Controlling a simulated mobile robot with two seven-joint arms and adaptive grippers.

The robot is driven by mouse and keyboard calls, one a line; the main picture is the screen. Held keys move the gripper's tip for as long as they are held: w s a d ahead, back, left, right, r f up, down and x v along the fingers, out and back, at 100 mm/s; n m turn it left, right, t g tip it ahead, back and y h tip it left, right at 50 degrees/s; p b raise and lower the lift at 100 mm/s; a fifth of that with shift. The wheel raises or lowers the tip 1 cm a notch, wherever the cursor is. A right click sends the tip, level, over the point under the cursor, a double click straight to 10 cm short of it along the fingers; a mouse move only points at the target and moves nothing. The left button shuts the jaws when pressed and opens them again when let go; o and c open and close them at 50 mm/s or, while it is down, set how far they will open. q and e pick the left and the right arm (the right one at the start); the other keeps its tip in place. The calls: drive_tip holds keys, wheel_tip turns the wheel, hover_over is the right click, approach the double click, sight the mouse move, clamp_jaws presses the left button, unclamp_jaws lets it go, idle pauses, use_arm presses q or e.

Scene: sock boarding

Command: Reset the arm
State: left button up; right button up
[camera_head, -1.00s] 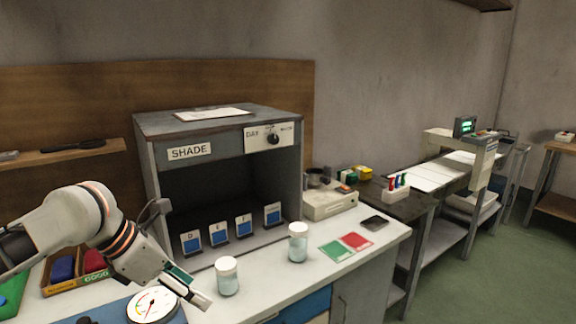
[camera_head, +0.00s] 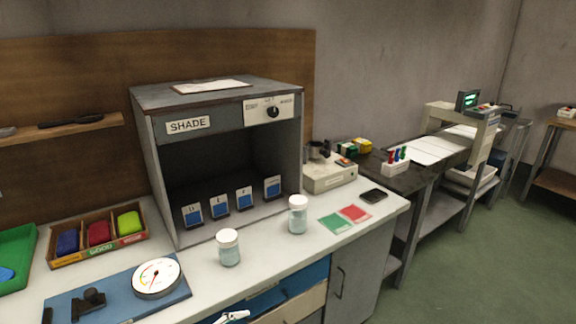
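Neither of my grippers shows in the head view, and no arm is clearly visible over the bench. A small white piece (camera_head: 233,316) shows at the bottom edge beside the drawers; I cannot tell what it is. The white bench top (camera_head: 265,262) holds two lidded jars, a nearer one (camera_head: 229,248) and a farther one (camera_head: 298,214), both upright. A round dial gauge (camera_head: 156,277) sits on a blue board (camera_head: 105,299) at the lower left.
The grey SHADE booth (camera_head: 187,170) stands at the back with several blue cards inside. A divided box (camera_head: 96,238) holds blue, red and green items. A green tray (camera_head: 14,258) is at far left. Green and red cards (camera_head: 337,223) and a dark phone-like object (camera_head: 374,196) lie right.

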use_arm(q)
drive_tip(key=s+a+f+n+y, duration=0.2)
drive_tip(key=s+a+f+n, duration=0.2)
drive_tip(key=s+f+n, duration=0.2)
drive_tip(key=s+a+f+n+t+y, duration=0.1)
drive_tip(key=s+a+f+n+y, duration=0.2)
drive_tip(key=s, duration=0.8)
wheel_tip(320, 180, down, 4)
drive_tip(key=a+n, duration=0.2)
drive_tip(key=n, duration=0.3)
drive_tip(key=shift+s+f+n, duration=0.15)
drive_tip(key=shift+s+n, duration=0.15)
